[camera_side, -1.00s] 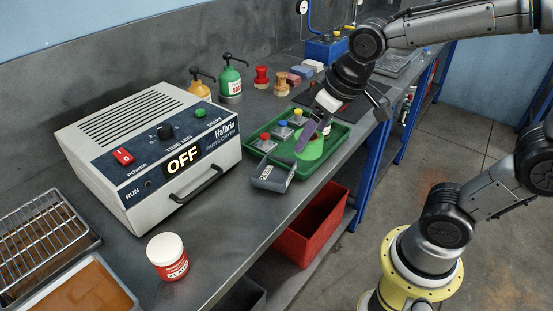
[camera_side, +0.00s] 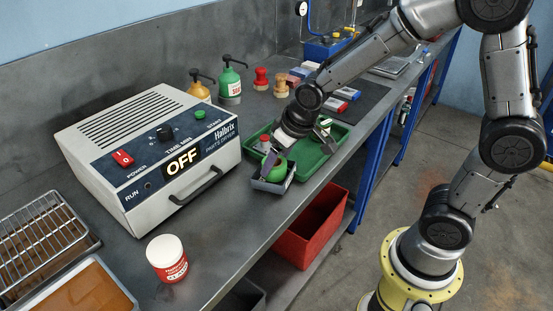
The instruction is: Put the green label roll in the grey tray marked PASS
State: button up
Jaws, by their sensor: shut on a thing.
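The green label roll (camera_side: 280,172) is at the small grey tray (camera_side: 272,187), in or just over its opening. I cannot tell whether it touches the tray's floor. My gripper (camera_side: 274,163) points down over the tray and is shut on the roll. One flat purple-grey finger shows at the roll's left side; the other is hidden. The grey tray stands at the front left of the green tray (camera_side: 318,163). Its marking is too small to read here.
The parts dryer (camera_side: 150,150), showing OFF, stands close on the left. Green (camera_side: 230,82) and yellow (camera_side: 198,85) pump bottles stand behind. A white-lidded jar (camera_side: 167,258) is at the front. A red bin (camera_side: 312,228) sits below the bench edge.

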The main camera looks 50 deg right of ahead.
jog(key=shift+f, duration=0.25)
jog(key=shift+f, duration=0.15)
jog(key=o, duration=1.3)
jog(key=shift+f, duration=0.1)
dwell(0.4)
